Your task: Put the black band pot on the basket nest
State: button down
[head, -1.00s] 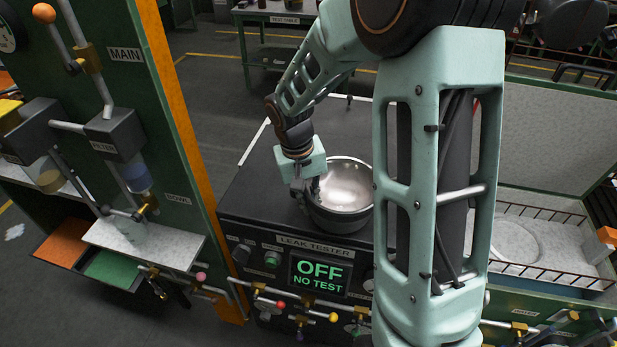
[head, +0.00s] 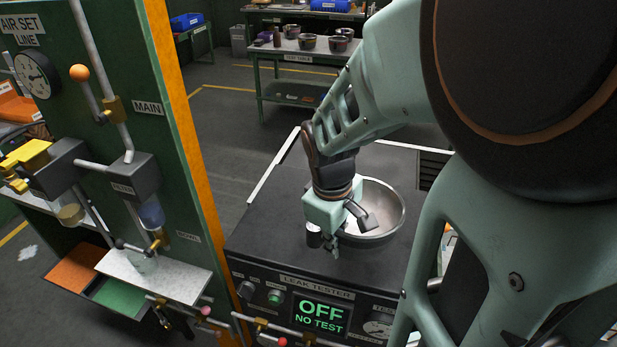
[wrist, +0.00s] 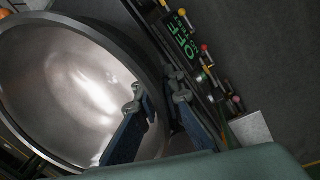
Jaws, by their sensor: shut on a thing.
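The pot (head: 385,205) is a wide metal bowl with a shiny inside and a dark outer side. It is over the black top of the leak tester (head: 285,215) in the head view; I cannot tell if it touches. My gripper (head: 333,243) is at the pot's near left rim. In the wrist view my gripper (wrist: 158,97) is shut on the rim, one finger inside the bowl and one outside. The pot (wrist: 65,85) fills the left of that view. The basket nest is not visible now; my arm covers the right side of the head view.
The leak tester's screen (head: 322,313) reads OFF, NO TEST, above valves and knobs. A tall green panel (head: 170,110) with an orange edge stands at left. A table (head: 290,57) with several pots is at the back. Floor between is clear.

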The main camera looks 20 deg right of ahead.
jog(key=w+f, duration=0.1)
jog(key=w, duration=0.2)
jog(key=w+d+f, duration=0.1)
jog(key=w, duration=0.2)
jog(key=w+d+f, duration=0.1)
jog(key=w+f, duration=0.1)
jog(key=w, duration=0.1)
jog(key=shift+d, duration=0.25)
jog(key=w+f, duration=0.1)
jog(key=w+f+b, duration=0.1)
jog(key=f, duration=0.1)
jog(key=w+d+f+b, duration=0.1)
jog(key=f, duration=0.1)
jog(key=shift+w, duration=0.4)
jog(key=f+b, duration=0.2)
jog(key=f, duration=0.1)
jog(key=shift+w+d+b, duration=0.1)
jog(key=shift+w+b, duration=0.2)
jog(key=shift+w, duration=0.1)
jog(key=shift+f+b, duration=0.3)
jog(key=shift+f, duration=0.1)
jog(key=shift+f, duration=0.15)
jog(key=c, duration=2)
grip_release()
jog(key=shift+s, duration=0.1)
jog(key=shift+c, duration=0.2)
